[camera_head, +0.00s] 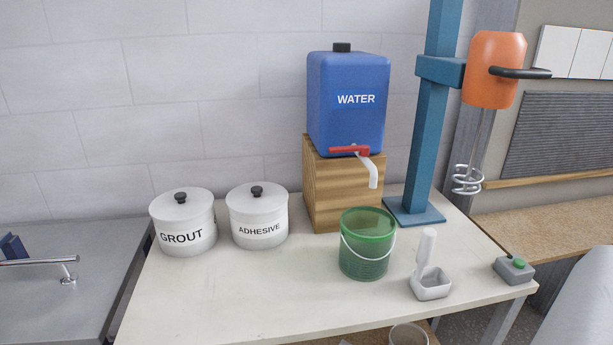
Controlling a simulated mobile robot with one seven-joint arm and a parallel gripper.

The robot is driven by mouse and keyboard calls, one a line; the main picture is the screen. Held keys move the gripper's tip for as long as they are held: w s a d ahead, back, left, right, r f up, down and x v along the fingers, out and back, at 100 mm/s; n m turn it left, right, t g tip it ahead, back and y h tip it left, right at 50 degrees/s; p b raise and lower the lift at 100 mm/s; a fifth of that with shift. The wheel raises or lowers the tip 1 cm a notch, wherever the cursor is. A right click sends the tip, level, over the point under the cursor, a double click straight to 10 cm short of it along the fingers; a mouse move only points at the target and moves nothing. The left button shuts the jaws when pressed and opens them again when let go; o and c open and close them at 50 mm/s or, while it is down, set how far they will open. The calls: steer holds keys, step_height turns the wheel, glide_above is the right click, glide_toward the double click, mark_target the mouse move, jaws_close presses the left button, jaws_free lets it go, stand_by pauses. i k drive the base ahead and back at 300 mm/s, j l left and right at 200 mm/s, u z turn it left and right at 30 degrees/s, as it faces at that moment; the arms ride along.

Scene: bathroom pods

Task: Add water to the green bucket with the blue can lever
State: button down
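A translucent green bucket (365,262) with a white wire handle stands upright on the white table, in front of a wooden block. A blue water can (337,105) labelled WATER sits on that block. Its red lever (348,150) lies roughly horizontal across the front of the can near its base. A white spout (370,170) curves down from beside the lever, above the back rim of the bucket. No water stream shows, and I cannot tell whether the bucket holds any liquid. My gripper is not in view.
White GROUT (183,230) and ADHESIVE (258,228) pots stand left of the wooden block (326,195). An orange mixer (493,75) hangs on a blue stand at right.

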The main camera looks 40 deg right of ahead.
mark_target(364, 151)
steer(key=z, duration=1.4)
steer(key=k+j, duration=0.1)
steer(key=j, duration=0.5)
steer(key=k+j+z, duration=0.1)
steer(key=j, duration=0.5)
steer(key=i+l, duration=0.35)
steer(key=l+z, duration=0.05)
steer(key=l, duration=0.05)
